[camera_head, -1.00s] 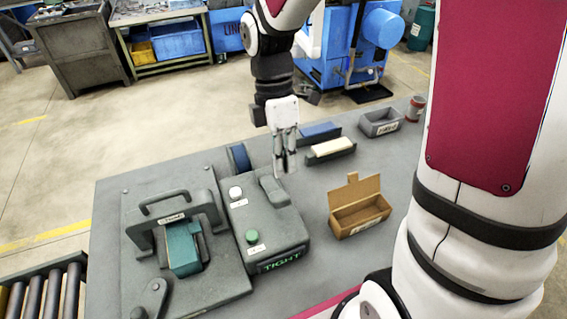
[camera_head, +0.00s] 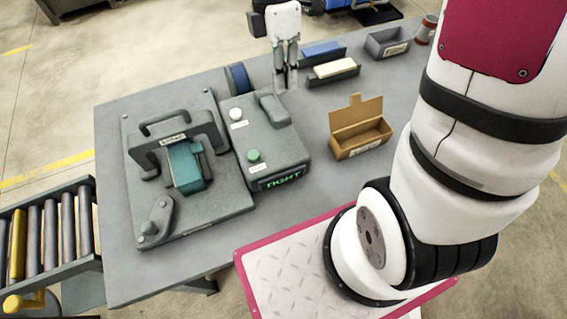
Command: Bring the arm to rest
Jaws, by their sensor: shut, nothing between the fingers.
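My gripper (camera_head: 286,82) shows at the top middle of the head view, pointing down, shut and empty. It hangs above the far part of the grey table (camera_head: 350,185), beside the grey control box (camera_head: 265,140) and the holder with a cream block (camera_head: 334,68). I cannot tell its exact height over the table. The large white and magenta links of my arm fill the right side.
A grey fixture (camera_head: 180,165) with a handle and a teal part (camera_head: 186,166) stands at the left. An open cardboard box (camera_head: 360,132), a grey bin (camera_head: 388,43) and a blue block (camera_head: 322,49) stand at the right and back. A roller conveyor (camera_head: 45,235) is at the lower left.

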